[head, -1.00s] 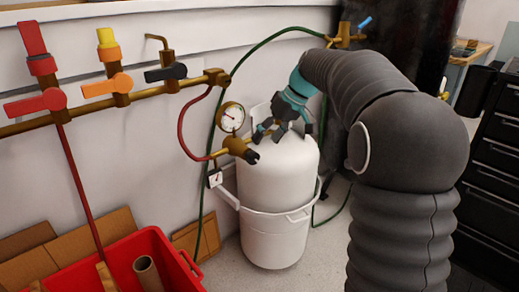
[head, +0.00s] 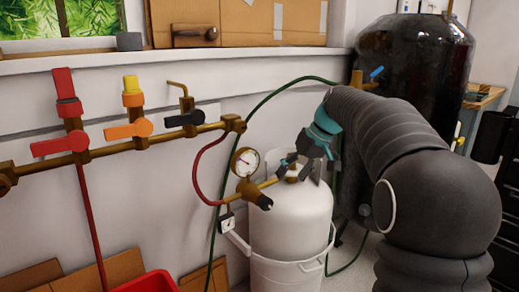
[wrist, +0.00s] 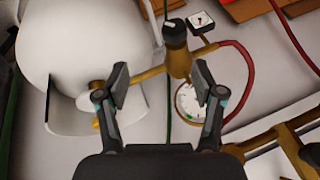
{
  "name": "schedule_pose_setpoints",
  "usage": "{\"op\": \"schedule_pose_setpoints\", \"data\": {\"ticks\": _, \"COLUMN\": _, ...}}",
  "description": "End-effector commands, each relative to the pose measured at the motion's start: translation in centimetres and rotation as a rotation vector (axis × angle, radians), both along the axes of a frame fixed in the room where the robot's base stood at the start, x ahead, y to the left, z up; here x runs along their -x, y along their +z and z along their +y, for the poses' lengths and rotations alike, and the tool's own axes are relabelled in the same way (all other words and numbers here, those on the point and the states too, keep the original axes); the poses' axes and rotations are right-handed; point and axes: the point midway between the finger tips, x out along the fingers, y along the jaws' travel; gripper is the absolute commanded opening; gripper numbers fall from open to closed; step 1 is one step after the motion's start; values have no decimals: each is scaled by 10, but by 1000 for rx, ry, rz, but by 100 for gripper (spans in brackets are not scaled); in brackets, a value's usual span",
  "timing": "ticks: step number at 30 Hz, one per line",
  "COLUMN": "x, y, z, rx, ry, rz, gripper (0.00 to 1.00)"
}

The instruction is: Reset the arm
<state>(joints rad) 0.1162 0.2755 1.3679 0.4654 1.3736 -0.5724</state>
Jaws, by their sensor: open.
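My gripper (head: 298,163) hangs at the end of my dark ribbed arm, above the white tank (head: 291,215) and to the right of the pressure gauge (head: 245,161). In the wrist view my gripper (wrist: 162,82) has its two fingers spread wide with nothing between them. Beyond the fingers lie the brass fitting (wrist: 177,52), the gauge (wrist: 188,101) and part of the white tank (wrist: 70,45). The fingers look clear of the fitting, though the exact gap is hard to judge.
A brass pipe with a red valve (head: 60,146), an orange valve (head: 129,129) and a black valve (head: 186,119) runs along the wall at left. Red and green hoses loop near the gauge. A large dark tank (head: 413,55) stands behind my arm.

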Motion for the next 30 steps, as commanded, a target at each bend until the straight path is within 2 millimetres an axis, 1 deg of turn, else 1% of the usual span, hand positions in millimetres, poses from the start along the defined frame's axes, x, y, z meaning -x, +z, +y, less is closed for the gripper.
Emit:
{"op": "schedule_pose_setpoints", "data": {"ticks": 1, "x": 2, "y": -19, "z": -4, "rx": 12, "ry": -47, "rz": 36, "gripper": 68}}
{"op": "schedule_pose_setpoints", "data": {"ticks": 3, "x": 9, "y": -36, "z": -10, "rx": 34, "ry": -112, "rz": 68, "gripper": 68}}
{"op": "schedule_pose_setpoints", "data": {"ticks": 5, "x": 18, "y": -47, "z": -15, "rx": 53, "ry": -160, "rz": 87, "gripper": 68}}
{"op": "schedule_pose_setpoints", "data": {"ticks": 8, "x": 38, "y": -58, "z": -21, "rx": 87, "ry": -232, "rz": 106, "gripper": 68}}
{"op": "schedule_pose_setpoints", "data": {"ticks": 11, "x": 65, "y": -68, "z": -26, "rx": 123, "ry": -299, "rz": 115, "gripper": 68}}
{"op": "schedule_pose_setpoints", "data": {"ticks": 14, "x": 97, "y": -75, "z": -30, "rx": 161, "ry": -362, "rz": 111, "gripper": 68}}
{"op": "schedule_pose_setpoints", "data": {"ticks": 21, "x": 183, "y": -90, "z": -36, "rx": 238, "ry": -468, "rz": 61, "gripper": 68}}
{"op": "schedule_pose_setpoints", "data": {"ticks": 30, "x": 280, "y": -110, "z": -39, "rx": 300, "ry": -498, "rz": -44, "gripper": 68}}
